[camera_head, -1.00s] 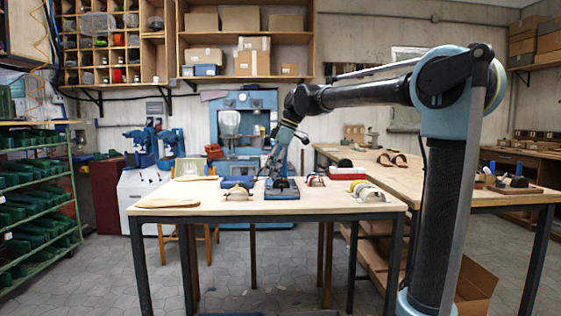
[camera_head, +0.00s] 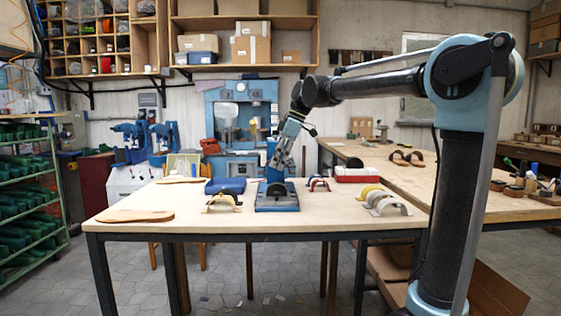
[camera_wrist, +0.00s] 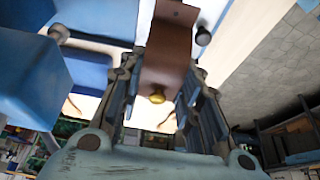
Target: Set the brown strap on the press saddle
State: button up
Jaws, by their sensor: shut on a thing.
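In the wrist view the brown strap (camera_wrist: 168,55) is between my gripper's fingers (camera_wrist: 160,95); a brass stud (camera_wrist: 157,98) shows at its near end. My gripper also shows in the head view (camera_head: 279,163), shut, above the far edge of the table, with the strap too small to make out there. A blue fixture with a black rounded top (camera_head: 277,204) sits on the table below and nearer. The big blue press (camera_head: 215,110) stands behind. I cannot tell which one bears the press saddle. In the wrist view large blue surfaces (camera_wrist: 25,75) lie close at left.
The wooden table (camera_head: 290,225) holds a tan strap on a stand (camera_head: 222,203), a blue box (camera_head: 225,186), a red-and-white box (camera_head: 357,175), curved pieces (camera_head: 384,203) and a sole-shaped board (camera_head: 135,216). A long bench (camera_head: 460,175) runs along the right.

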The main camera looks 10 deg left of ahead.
aim_at(278, 183)
jog(key=shift+a+f, duration=0.15)
jog(key=shift+f, duration=3.7)
jog(key=shift+f, duration=0.25)
jog(key=o, duration=1.3)
jog(key=shift+r, duration=3.5)
